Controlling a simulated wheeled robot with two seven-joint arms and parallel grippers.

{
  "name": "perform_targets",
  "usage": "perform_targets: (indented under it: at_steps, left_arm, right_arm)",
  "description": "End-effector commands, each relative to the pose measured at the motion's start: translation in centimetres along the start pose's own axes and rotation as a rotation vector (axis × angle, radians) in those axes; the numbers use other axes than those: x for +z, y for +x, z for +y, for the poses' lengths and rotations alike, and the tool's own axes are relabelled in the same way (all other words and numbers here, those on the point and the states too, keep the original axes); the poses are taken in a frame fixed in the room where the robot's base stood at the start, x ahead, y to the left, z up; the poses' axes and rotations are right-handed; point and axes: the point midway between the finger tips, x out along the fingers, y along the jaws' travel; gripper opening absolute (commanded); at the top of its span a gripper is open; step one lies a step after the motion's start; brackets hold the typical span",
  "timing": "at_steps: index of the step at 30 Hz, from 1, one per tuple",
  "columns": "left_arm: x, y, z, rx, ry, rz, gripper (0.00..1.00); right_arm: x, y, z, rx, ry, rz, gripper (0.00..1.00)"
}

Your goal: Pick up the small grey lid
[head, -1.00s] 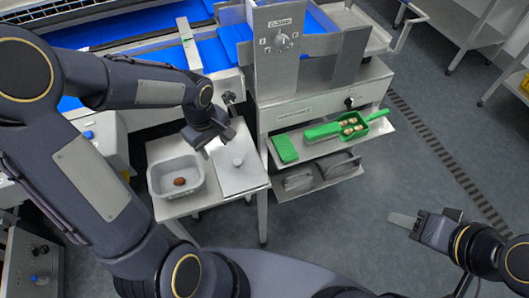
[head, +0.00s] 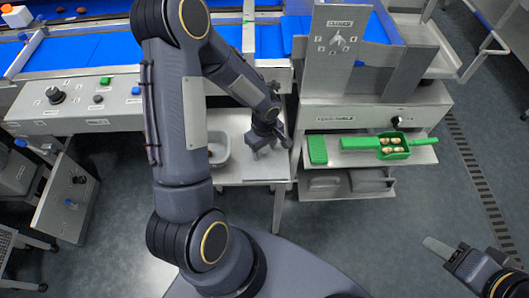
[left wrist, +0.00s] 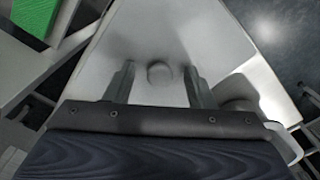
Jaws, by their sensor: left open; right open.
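My left gripper (head: 265,144) is open above the lid. In the left wrist view its two fingers (left wrist: 157,84) stand to either side of the knob, with space between; I cannot tell their exact height over it. My right gripper (head: 438,247) is open and empty over the floor at the lower right.
A grey tub (head: 221,139), partly hidden by my arm, stands left of the lid. The blue conveyor (head: 75,61) runs behind.

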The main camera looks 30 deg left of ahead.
Motion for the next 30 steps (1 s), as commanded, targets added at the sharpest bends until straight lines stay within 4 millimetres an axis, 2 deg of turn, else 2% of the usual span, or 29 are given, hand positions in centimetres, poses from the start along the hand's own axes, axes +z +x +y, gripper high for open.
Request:
perform_targets:
  at_steps: [7, 18, 26, 30]
  left_arm:
    - [-0.02, 0.24, 0.03, 0.001, -0.001, 0.001, 0.5]
    - [0.0, 0.21, 0.04, 0.001, 0.0, 0.0, 0.03]
    - [-0.01, 0.11, 0.05, 0.001, 0.0, 0.001, 0.01]
    - [-0.05, -0.59, 0.09, 0.003, -0.001, 0.002, 0.01]
  right_arm:
    - [0.0, 0.0, 0.0, 0.0, 0.0, 0.0, 0.47]
    - [0.0, 0.0, 0.0, 0.0, 0.0, 0.0, 0.47]
    - [0.0, 0.0, 0.0, 0.0, 0.0, 0.0, 0.47]
    - [-0.01, -0.02, -0.01, 0.0, 0.0, 0.0, 0.47]
